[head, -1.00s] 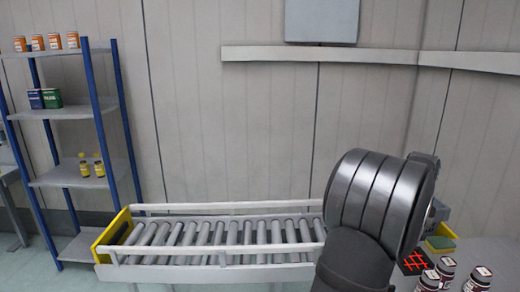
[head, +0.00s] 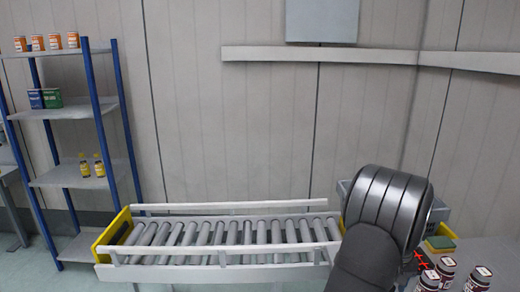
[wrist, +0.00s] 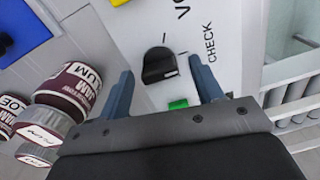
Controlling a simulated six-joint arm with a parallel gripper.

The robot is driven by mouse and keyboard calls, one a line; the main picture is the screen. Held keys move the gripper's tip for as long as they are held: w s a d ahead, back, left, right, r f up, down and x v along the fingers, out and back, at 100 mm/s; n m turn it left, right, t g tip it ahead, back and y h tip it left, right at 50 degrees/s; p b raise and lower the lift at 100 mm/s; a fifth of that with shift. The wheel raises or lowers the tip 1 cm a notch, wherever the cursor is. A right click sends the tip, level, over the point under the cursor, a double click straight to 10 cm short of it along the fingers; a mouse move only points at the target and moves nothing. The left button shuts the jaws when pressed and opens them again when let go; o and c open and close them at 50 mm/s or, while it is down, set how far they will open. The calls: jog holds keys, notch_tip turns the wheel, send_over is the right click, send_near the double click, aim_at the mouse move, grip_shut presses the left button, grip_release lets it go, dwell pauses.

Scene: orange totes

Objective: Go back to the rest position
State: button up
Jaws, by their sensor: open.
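My gripper (wrist: 163,92) shows in the wrist view with its two blue-grey fingers spread apart and nothing between them. Beyond the fingers is a light panel (wrist: 228,42) with a black knob, a green button and the word CHECK. In the head view my arm is at the lower right and hides the gripper's fingers.
Several jars (head: 445,268) stand on the table at the lower right, and show at the left in the wrist view (wrist: 78,82). A roller conveyor (head: 220,235) runs left of my arm. A shelf rack (head: 75,112) stands far left.

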jog(key=m, duration=0.5)
jog(key=shift+m, duration=0.3)
jog(key=m, duration=0.5)
jog(key=shift+r, duration=1.45)
jog(key=shift+c, duration=0.4)
